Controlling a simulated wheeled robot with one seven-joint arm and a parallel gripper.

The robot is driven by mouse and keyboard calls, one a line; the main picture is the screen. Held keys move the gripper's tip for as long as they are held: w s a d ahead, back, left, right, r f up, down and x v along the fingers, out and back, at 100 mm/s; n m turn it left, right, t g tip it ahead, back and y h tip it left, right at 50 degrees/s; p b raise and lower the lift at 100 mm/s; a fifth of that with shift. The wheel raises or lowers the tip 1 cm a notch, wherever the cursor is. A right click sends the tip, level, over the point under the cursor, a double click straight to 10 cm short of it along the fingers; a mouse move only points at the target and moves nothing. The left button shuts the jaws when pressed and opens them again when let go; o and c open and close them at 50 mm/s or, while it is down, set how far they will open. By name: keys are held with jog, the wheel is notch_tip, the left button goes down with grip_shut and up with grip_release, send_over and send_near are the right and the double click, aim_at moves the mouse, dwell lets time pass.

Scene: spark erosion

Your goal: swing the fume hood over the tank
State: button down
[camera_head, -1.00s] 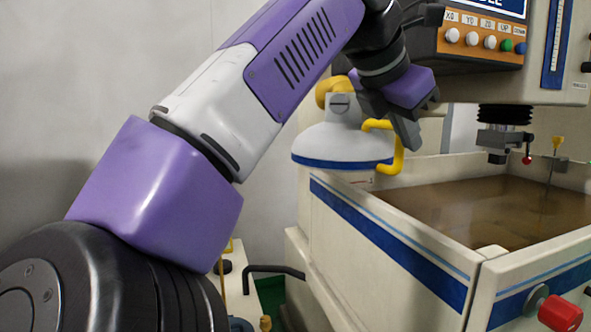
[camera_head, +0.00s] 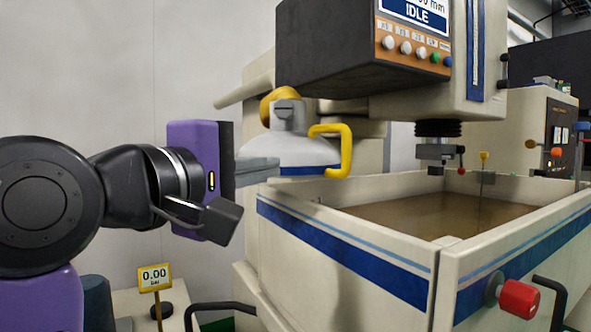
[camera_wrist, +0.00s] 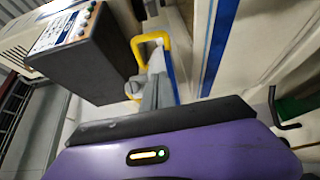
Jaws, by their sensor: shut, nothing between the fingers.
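The fume hood (camera_head: 306,153) is a white dome with a blue rim, a grey neck and a yellow pipe behind it. It hangs at the left back edge of the tank (camera_head: 345,245), beside the brown liquid (camera_head: 430,214) rather than above it. Its yellow handle (camera_head: 346,150) is on the right side of the dome. My gripper (camera_head: 274,166) is shut and empty, its grey fingers pointing right at the hood's left side. I cannot tell whether they touch it. In the wrist view, my fingertips (camera_wrist: 157,66) are close to the handle (camera_wrist: 136,47) and hood.
The control box (camera_head: 335,50) overhangs the hood. The machine head (camera_head: 438,145) hangs over the tank. A pressure sign (camera_head: 154,277) stands below my arm.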

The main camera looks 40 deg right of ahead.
jog(key=p, duration=0.3)
send_near(322, 163)
jog(key=shift+w+d+r, duration=0.45)
jog(key=shift+w+d, duration=0.1)
jog(key=shift+d, duration=0.25)
jog(key=d, duration=0.1)
jog(key=s+d+p, duration=0.1)
jog(key=shift+s+d+f+p, duration=0.1)
jog(key=shift+s+d+p, duration=0.2)
jog(key=shift+d, duration=0.1)
jog(key=shift+s+d+f, duration=0.1)
jog(key=shift+d, duration=0.25)
